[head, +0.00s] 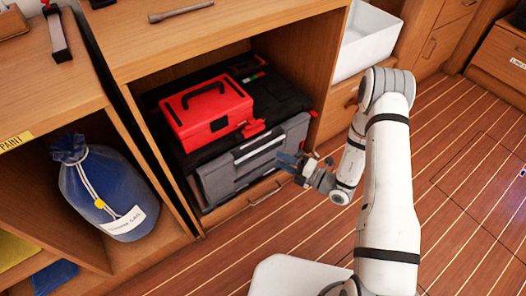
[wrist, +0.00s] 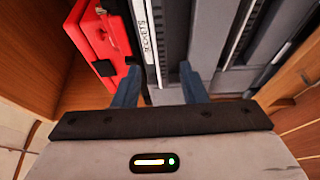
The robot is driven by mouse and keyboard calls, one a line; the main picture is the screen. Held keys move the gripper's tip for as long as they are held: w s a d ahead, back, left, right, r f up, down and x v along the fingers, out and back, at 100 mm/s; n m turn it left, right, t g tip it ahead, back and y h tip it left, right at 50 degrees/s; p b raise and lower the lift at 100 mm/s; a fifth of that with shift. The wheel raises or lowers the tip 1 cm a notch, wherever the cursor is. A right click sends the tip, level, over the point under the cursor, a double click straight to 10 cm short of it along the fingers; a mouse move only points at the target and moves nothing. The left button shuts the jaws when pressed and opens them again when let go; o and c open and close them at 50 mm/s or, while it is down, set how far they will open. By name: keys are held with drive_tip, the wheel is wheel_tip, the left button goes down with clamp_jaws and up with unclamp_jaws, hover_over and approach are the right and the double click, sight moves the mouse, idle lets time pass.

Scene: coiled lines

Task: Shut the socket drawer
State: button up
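A grey tool chest (head: 220,184) stands in the open cupboard bay. The socket drawer (wrist: 148,45) has a light front edge marked SOCKETS and runs up the picture in the wrist view; its front also shows in the head view (head: 262,145). How far it stands out I cannot tell. My gripper (head: 288,160) is at the right end of the chest front. In the wrist view its two blue fingers (wrist: 160,70) are spread apart with nothing held between them. The fingertips overlap the drawer fronts in the picture; contact is unclear.
A red toolbox (head: 207,112) sits on top of the chest, beside the drawer edge in the wrist view. A wooden drawer front (head: 245,204) lies below the chest. A blue bag (head: 100,190) stands in the left bay. The planked floor (head: 460,200) at right is clear.

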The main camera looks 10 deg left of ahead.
sight(262, 151)
drive_tip(key=b+x, duration=0.2)
drive_tip(key=x, duration=0.5)
drive_tip(key=shift+w+a, duration=0.1)
drive_tip(key=shift+a, duration=0.2)
drive_tip(key=shift+c, duration=0.4)
clamp_jaws()
